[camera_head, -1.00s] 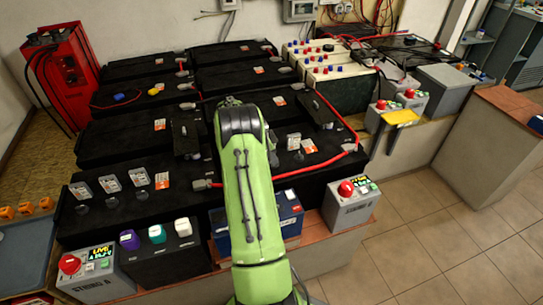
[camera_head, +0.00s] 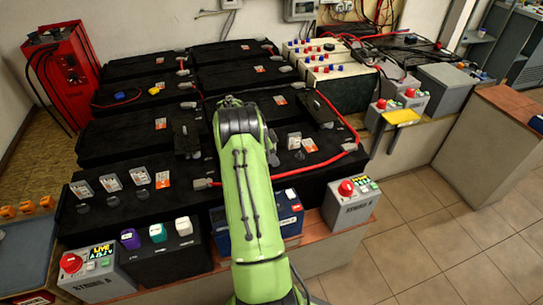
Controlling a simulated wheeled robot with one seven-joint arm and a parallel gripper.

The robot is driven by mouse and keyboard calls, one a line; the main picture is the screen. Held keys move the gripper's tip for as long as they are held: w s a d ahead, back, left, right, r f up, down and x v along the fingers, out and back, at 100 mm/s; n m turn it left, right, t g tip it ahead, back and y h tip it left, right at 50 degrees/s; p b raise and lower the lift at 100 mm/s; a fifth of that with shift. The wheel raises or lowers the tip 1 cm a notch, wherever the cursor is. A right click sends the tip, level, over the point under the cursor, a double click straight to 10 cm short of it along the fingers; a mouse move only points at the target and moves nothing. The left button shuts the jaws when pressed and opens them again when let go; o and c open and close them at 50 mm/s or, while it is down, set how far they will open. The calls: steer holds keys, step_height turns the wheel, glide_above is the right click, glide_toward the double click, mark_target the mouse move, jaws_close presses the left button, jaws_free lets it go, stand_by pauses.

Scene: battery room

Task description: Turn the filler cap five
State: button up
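A row of white label tags (camera_head: 110,183) stands on the front black battery (camera_head: 170,205), with dark round caps (camera_head: 112,203) just in front of them. More tags (camera_head: 293,141) and dark caps (camera_head: 299,156) show to the right of my green arm. The numbers on the tags are too small to read, so I cannot tell which cap is five. My arm reaches forward over the front battery and covers the middle of the row.
Grey String A box (camera_head: 98,270) with a red knob stands front left, and a similar grey box (camera_head: 350,203) front right. A red cable (camera_head: 322,167) crosses the battery at right. A blue battery (camera_head: 285,215) sits beside my arm. Tiled floor (camera_head: 440,250) at right is clear.

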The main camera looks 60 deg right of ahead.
steer(key=shift+r, duration=0.1)
steer(key=p+v, duration=0.4)
steer(key=v, duration=1.1)
steer(key=shift+r+p, duration=0.2)
steer(key=shift+p, duration=0.15)
steer(key=shift+w+a, duration=0.15)
steer(key=w+a+r+n+t+p, duration=0.1)
steer(key=a+r+n+t+p, duration=0.15)
steer(key=a+r+n, duration=0.65)
steer(key=w+a+r+n+t+p, duration=0.2)
steer(key=a+r+n+t, duration=0.15)
steer(key=a+r, duration=0.95)
steer(key=s+a+n+t+y+p, duration=0.1)
steer(key=s+a+n, duration=0.6)
steer(key=a, duration=0.3)
steer(key=s+a+f+n+t+y+p, duration=0.1)
steer(key=s+a+n+y+p, duration=0.1)
steer(key=s+a+n, duration=0.5)
steer(key=a, duration=0.4)
steer(key=shift+n+t, duration=0.35)
steer(key=shift+t, duration=0.05)
